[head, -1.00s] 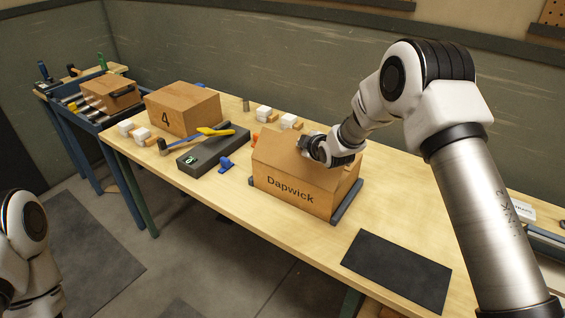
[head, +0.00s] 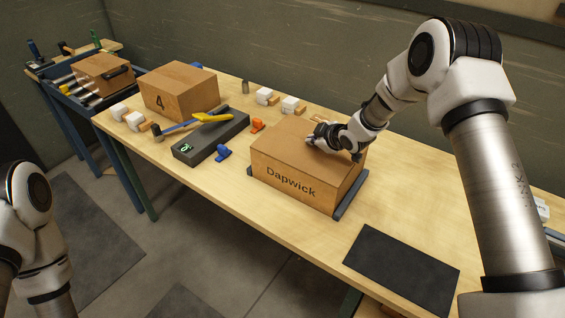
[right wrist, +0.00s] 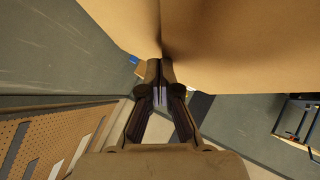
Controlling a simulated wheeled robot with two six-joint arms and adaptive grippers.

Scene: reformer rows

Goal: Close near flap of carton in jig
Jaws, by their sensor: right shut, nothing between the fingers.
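The carton marked "Dapwick" (head: 285,178) sits upright between the dark rails of the jig (head: 350,196) on the wooden bench. Its top (head: 283,146) now looks flat, with the near flap lying down along the near edge. My right gripper (head: 314,141) is shut and empty, right at the top of the carton toward its far right part. In the right wrist view, its closed fingers (right wrist: 160,84) point at brown cardboard (right wrist: 240,45), touching it or very close. Only links of my left arm show at the lower left; its gripper is out of view.
A carton marked "4" (head: 178,92) stands at the bench's far left. A dark grey block (head: 211,137) with a yellow-and-blue tool lies left of the jig, beside blue and orange clips. White blocks (head: 266,96) stand behind. A black mat (head: 402,268) lies at the front right.

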